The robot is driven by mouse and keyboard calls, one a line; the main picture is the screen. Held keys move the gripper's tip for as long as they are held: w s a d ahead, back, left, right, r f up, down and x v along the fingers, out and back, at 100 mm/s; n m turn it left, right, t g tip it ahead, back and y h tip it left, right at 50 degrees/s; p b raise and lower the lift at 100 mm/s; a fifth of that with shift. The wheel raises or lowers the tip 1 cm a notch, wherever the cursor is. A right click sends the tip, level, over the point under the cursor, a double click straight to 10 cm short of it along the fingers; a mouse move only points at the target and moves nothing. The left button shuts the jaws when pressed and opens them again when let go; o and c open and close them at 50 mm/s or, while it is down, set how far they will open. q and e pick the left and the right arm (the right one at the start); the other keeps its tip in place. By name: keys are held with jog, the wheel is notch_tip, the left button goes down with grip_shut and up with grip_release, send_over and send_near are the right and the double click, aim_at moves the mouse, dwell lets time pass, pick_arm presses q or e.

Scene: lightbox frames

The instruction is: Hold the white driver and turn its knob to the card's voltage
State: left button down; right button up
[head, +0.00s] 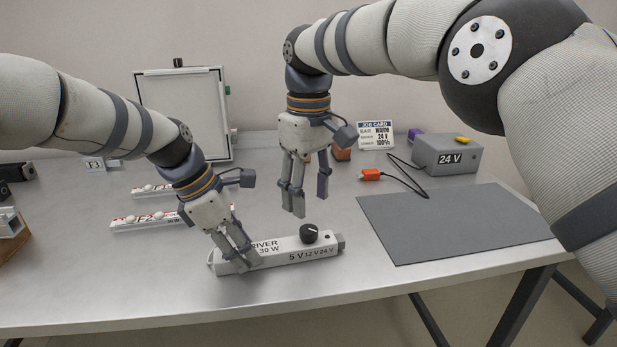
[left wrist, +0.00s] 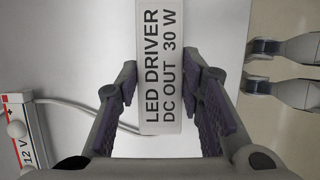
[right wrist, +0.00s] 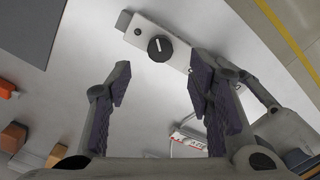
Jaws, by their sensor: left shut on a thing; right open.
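The white driver (head: 285,258) lies on the table, its front marked 5 V, 12 V and 24 V. Its black knob (head: 309,234) is on top near the right end; in the right wrist view the knob (right wrist: 160,48) shows a white pointer line. My left gripper (head: 238,258) is shut on the driver's left end; the left wrist view shows the label (left wrist: 165,70) between its fingers. My right gripper (head: 308,205) is open and empty above the knob, apart from it. The job card (head: 375,135) stands at the back and reads 24 V.
A grey mat (head: 450,225) lies to the right. White LED strips (head: 145,220) lie at left. A white framed panel (head: 183,110) stands at the back.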

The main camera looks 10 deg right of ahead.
aim_at(308, 229)
notch_tip(308, 229, up, 5)
jog(key=shift+f, duration=0.1)
pick_arm(q)
jog(key=c, duration=1)
grip_release()
